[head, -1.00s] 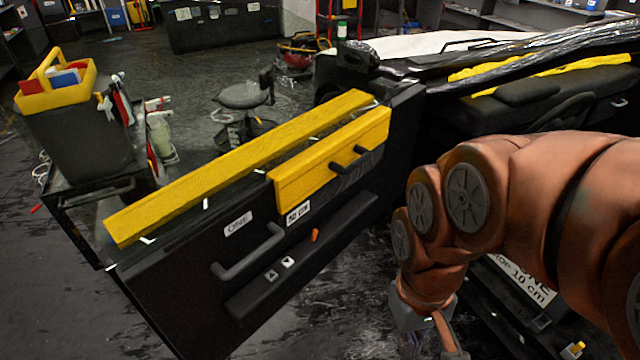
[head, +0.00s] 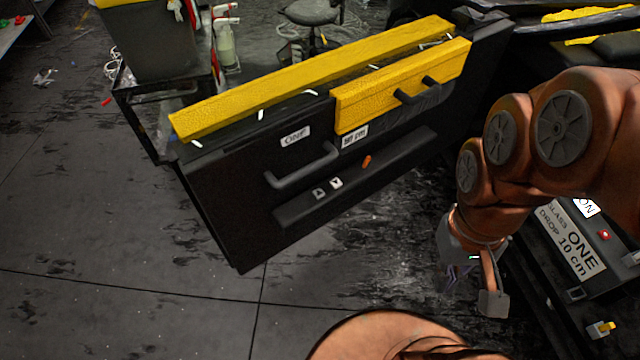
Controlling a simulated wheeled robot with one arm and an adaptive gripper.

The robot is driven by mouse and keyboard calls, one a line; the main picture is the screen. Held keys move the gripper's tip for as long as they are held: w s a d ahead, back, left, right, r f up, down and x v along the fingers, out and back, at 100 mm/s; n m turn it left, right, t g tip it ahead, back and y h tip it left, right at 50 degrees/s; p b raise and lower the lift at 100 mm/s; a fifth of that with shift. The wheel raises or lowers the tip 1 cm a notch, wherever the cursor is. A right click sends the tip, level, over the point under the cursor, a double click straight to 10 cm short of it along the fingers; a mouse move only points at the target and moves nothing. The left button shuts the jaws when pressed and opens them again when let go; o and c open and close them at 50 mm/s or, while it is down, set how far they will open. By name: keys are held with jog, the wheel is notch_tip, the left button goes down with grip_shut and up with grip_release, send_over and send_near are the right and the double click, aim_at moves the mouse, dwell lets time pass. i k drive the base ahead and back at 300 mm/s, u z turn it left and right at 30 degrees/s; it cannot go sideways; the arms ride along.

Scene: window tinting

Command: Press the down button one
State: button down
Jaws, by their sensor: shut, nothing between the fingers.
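The black door panel (head: 225,205) carries a white label reading ONE (head: 295,136). On its lower armrest strip sit two small square buttons side by side. The right one is a white button (head: 337,183) with a dark mark that looks like a down arrow. The left one is a greyer button (head: 319,193) with a mark that looks like an up arrow. My gripper (head: 478,283) hangs at the right, below my orange arm and well apart from the buttons. It is shut and empty, and its fingertips are small and partly unclear.
A black handle (head: 302,165) sticks out above the buttons, and an orange piece (head: 367,161) lies to their right. Yellow pads (head: 400,85) top the door. A black unit with a sign reading ONE, DROP 10 cm (head: 575,245) stands at the right. The floor before the door is clear.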

aim_at(318, 193)
jog(key=u, duration=3)
jog(key=k, duration=0.5)
jog(key=z, duration=1.15)
